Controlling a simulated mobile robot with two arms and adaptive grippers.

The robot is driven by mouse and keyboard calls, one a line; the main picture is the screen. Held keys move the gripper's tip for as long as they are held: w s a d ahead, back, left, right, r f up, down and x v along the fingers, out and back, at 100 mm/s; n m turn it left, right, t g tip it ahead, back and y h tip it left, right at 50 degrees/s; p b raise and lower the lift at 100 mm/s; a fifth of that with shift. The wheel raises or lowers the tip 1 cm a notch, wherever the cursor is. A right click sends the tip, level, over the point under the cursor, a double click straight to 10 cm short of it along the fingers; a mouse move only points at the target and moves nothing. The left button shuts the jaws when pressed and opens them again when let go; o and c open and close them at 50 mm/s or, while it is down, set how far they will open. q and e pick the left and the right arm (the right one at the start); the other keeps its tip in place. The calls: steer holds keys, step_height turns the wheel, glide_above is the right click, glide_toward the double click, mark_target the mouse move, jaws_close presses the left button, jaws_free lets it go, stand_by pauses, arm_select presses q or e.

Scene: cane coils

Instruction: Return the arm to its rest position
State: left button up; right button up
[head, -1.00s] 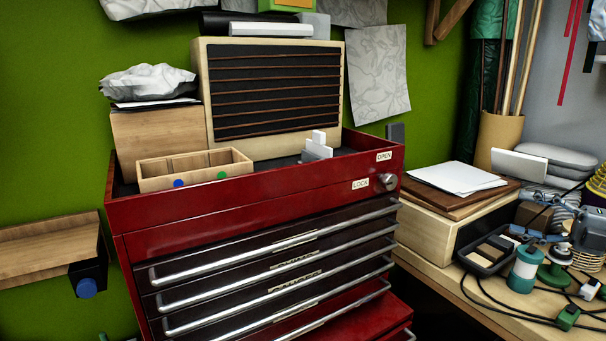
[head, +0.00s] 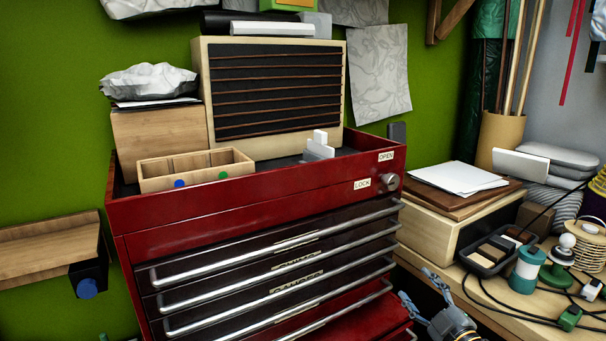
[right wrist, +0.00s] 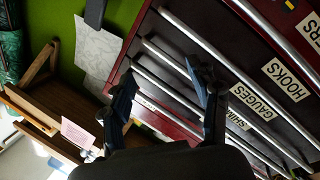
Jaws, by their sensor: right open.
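My right gripper (head: 418,287) shows at the bottom of the head view, in front of the wooden bench and just right of the red tool chest (head: 190,222). Its blue-grey fingers are apart, with nothing between them. In the right wrist view the two fingers of my right gripper (right wrist: 165,87) are spread, with the chest's labelled drawers (right wrist: 240,103) beyond them. Most of the right arm is out of the head view. My left gripper is not in view.
The wooden bench (head: 480,308) at right carries cables, a dark tray (head: 482,264), a green-and-white spool (head: 526,268) and a wooden box (head: 425,225). Drawer handles (head: 280,264) project from the chest's front. A wooden shelf (head: 45,250) is at left.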

steer(key=s+a+f+m+g+h, duration=0.3)
steer(key=s+f+m+g+h, duration=0.4)
steer(key=s+f, duration=0.9)
steer(key=s+a+f+m+g+y, duration=0.15)
steer(key=s+g, duration=0.25)
steer(key=s, duration=0.8)
steer(key=s+a+f+m+g+y, duration=0.1)
steer(key=s+f+m+g, duration=0.25)
steer(key=s, duration=0.75)
step_height(320, 180, down, 24)
steer(key=s+n+g, duration=0.1)
steer(key=s+d+f+g, duration=0.1)
steer(key=s+d+f, duration=0.2)
steer(key=s+f, duration=1.4)
steer(key=shift+h, duration=0.35)
steer(key=shift+g, duration=0.25)
